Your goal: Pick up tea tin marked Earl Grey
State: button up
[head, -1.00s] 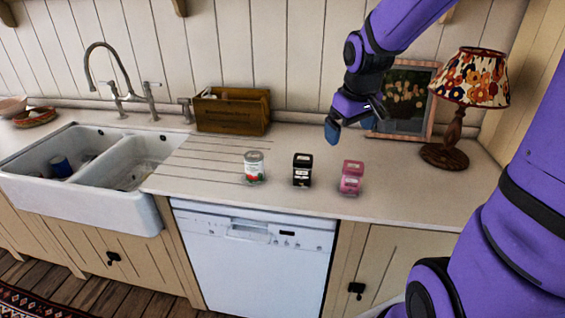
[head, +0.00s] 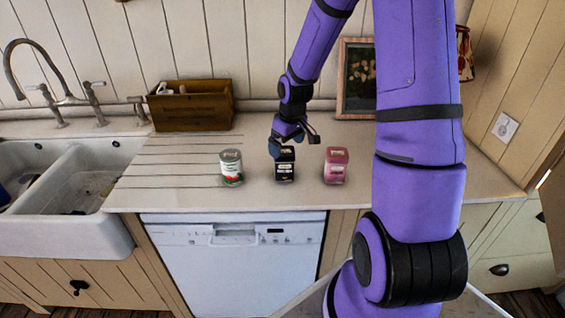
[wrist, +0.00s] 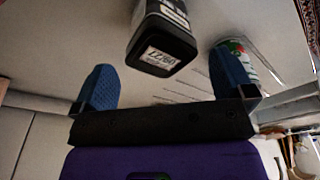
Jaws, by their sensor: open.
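A black square tin (head: 284,170) with a pale label stands upright on the counter, between a pink tin (head: 336,168) of similar shape and a white-and-green can (head: 231,168). The print is too small to read, so I cannot tell which is marked Earl Grey. My gripper (head: 293,143) is open and empty just above and behind the black tin's top. In the wrist view, the black tin (wrist: 163,42) shows ahead of the gap between the blue fingers of my gripper (wrist: 165,82), with a white label on its lid. The can (wrist: 236,50) is partly behind one finger.
A wooden box (head: 193,108) stands against the back wall, left of the tins. A framed picture (head: 355,75) leans on the wall behind. A double sink (head: 70,190) is at left. The lamp (head: 465,52) is mostly hidden by my arm.

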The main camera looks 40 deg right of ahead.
aim_at(285, 151)
jog(key=shift+w+a+f, duration=0.1)
jog(key=shift+w+f, duration=0.1)
jog(key=shift+f, duration=0.85)
jog(key=shift+w+d+f, duration=0.1)
jog(key=shift+w+f, duration=0.15)
jog(key=shift+f, duration=0.8)
jog(key=shift+w+a+f, duration=0.1)
jog(key=shift+w+f, duration=0.1)
jog(key=shift+f, duration=0.85)
jog(key=c, duration=0.9)
